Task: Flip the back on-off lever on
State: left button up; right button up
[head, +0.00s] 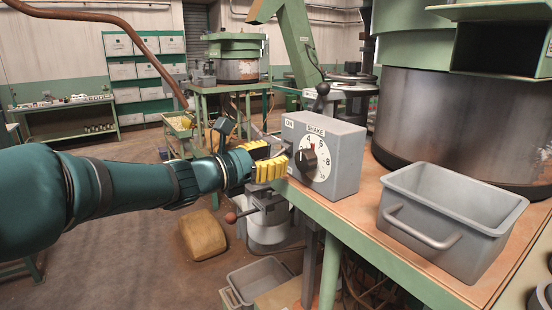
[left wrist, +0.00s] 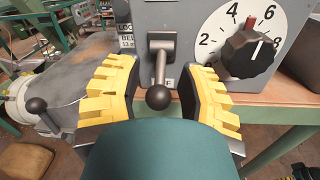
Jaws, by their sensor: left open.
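A grey control box (head: 345,160) stands on the near bench, with an ON label and a dial marked SHAKE. In the left wrist view, a lever with a black ball end (left wrist: 158,97) sticks out from the box, over a partly covered label ending in F. My left gripper (head: 273,160) has yellow ribbed fingers and is at the lever side of the box. In the left wrist view the gripper (left wrist: 158,100) is open, with one finger on each side of the lever and gaps on both sides. In the head view the gripper hides the lever. My right gripper is not in view.
The dial knob (left wrist: 247,54) is just right of the right finger. A grey bin (head: 450,215) and a large metal hopper (head: 450,125) stand on the bench. Another black-ball handle (head: 323,88) rises behind the box. A similar station (head: 238,70) stands farther back.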

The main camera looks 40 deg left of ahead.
pick_arm(q)
jog(key=shift+w+d, duration=0.15)
jog(key=shift+w, duration=0.5)
grip_shut()
